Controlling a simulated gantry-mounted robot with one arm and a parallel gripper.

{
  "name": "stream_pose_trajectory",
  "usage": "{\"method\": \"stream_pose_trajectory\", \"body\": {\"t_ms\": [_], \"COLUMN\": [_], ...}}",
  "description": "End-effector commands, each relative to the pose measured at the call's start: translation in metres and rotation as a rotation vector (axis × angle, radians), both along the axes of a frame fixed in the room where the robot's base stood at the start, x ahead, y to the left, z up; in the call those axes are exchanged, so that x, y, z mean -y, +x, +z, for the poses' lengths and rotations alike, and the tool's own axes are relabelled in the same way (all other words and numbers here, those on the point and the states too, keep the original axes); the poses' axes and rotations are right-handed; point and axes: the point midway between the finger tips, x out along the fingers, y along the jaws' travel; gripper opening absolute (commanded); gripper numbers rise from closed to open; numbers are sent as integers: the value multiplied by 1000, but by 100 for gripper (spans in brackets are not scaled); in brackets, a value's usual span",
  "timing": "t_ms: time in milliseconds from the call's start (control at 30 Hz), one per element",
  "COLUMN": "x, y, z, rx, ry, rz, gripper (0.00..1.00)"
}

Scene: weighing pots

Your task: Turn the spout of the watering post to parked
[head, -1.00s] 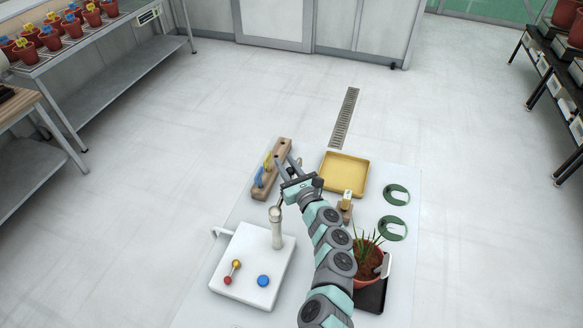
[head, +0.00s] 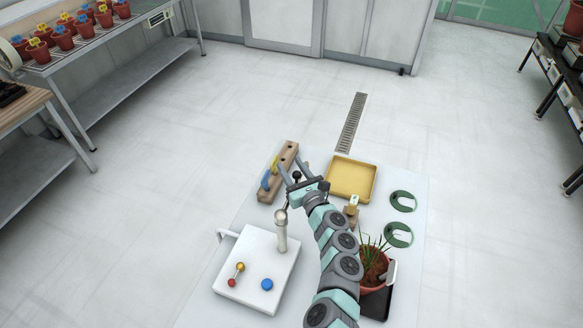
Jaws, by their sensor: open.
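The watering post (head: 281,232) stands upright on a white box-shaped base (head: 247,293) at the front left of the bench. Its grey rounded head (head: 281,215) is just left of and nearer than my gripper. The spout appears to reach from the head toward my gripper, but it is thin and partly hidden, so its exact heading is hard to tell. A small black knob (head: 297,175) shows between my fingers. My gripper (head: 295,168) is open, with its fingers pointing away toward the wooden block. I cannot tell whether a finger touches the knob.
The base carries a red-and-yellow lever (head: 237,274), a blue button (head: 267,285) and a white bracket (head: 224,234) at its left. A wooden block (head: 287,160) with coloured tags, a yellow tray (head: 352,180), green rings (head: 399,235) and a potted plant (head: 374,265) stand around my arm.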

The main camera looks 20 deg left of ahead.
Motion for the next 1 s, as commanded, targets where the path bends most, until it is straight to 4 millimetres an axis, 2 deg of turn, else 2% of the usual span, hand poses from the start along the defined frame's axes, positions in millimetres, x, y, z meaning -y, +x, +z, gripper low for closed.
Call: {"method": "stream_pose_trajectory", "body": {"t_ms": [167, 333, 1000], "x": [3, 15, 73], "y": [-2, -9, -61], "z": [1, 3, 1], "rx": [-1, -2, 1], "ry": [1, 2, 3], "rz": [-2, -7, -4], "gripper": [44, 44, 44]}}
